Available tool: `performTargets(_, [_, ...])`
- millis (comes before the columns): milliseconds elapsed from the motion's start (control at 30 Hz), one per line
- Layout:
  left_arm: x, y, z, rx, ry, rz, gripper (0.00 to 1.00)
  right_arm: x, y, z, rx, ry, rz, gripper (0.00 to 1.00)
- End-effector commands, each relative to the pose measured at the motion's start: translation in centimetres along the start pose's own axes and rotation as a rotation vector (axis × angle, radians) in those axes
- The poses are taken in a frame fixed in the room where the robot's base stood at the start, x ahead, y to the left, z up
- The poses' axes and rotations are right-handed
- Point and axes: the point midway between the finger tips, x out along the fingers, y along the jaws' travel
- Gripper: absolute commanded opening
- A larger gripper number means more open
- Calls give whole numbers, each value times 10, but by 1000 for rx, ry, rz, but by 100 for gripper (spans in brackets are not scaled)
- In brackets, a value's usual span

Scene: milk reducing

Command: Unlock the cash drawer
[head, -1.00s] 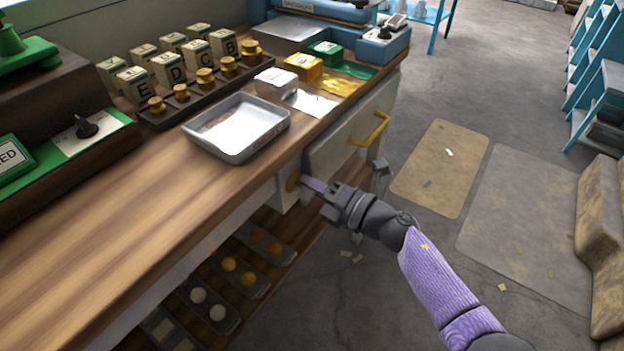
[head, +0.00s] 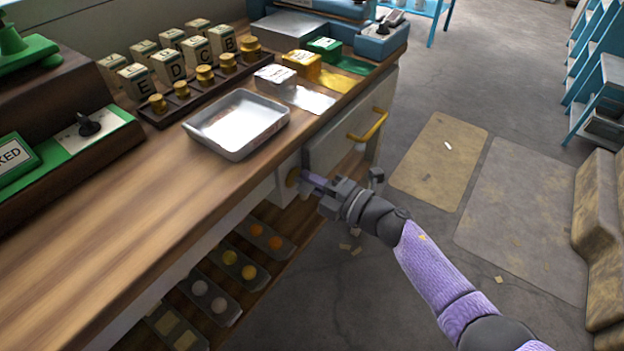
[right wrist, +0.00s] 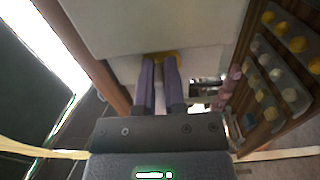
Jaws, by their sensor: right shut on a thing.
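The cash drawer (head: 340,140) is a pale front with a yellow bar handle (head: 370,127), set under the wooden counter, and it looks shut. A round brass lock piece (head: 292,177) sits on the pale panel left of the drawer. My right gripper (head: 303,181) reaches in from the right with its purple fingertips at this brass piece. In the right wrist view the two fingers (right wrist: 160,70) are close together, with the brass piece (right wrist: 165,57) at their tips. The fingers hide much of it, so its turn angle is unclear. My left gripper is out of view.
A metal tray (head: 238,125) stands on the counter, with lettered blocks (head: 170,68) and brass weights (head: 204,75) behind it. A lower shelf (head: 235,262) holds trays of round pieces below the lock.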

Motion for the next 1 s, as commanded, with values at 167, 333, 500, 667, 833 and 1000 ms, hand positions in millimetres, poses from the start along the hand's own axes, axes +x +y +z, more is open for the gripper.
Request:
performTargets(167, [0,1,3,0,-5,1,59,0,-3,-2,1,4,-5,0])
performTargets(333, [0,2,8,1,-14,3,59,0,-2,-1,1,3,-4,26])
performTargets(500, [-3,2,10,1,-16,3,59,-4,-1,-1,0,2,-3,26])
performTargets(667, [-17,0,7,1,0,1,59,-40,2,-1,-1,1,-5,26])
performTargets(833, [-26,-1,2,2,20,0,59,-80,1,-1,0,2,-6,26])
performTargets(1000, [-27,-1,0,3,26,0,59,-99,-1,-1,1,2,-5,26])
